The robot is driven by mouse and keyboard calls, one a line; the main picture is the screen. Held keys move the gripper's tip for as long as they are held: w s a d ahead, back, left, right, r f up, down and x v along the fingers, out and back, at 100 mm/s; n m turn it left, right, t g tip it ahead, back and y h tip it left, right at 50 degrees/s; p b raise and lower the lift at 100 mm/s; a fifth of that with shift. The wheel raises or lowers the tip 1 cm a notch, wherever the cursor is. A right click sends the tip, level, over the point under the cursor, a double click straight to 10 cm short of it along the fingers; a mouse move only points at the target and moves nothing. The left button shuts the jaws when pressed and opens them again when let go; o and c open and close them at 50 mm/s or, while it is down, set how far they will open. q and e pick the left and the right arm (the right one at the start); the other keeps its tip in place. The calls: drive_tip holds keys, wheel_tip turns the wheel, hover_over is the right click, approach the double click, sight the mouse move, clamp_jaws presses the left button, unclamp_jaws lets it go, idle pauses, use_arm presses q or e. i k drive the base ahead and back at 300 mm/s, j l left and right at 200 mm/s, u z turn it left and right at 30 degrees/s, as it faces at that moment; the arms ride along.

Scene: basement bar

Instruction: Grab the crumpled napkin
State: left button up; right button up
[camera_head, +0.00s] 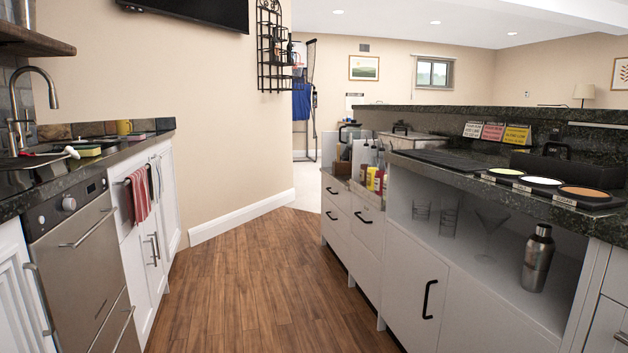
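I cannot make out a crumpled napkin in the head view. Neither of my grippers is in view. A small white item with a reddish end (60,155) lies by the sink on the left counter (92,158); it looks more like a brush than a napkin. The right bar counter (466,178) holds a dark tray with three round colored dishes (541,181), and no napkin shows on it.
Wooden floor (255,280) runs clear between the left cabinets (165,195) and right bar cabinets (415,300). Striped towels (139,194) hang at left. A metal shaker (537,258) and clear glasses (449,217) stand on the right open shelf. Condiment bottles (378,180) stand farther back.

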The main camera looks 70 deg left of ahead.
sight(69, 150)
drive_tip(key=u, duration=3.45)
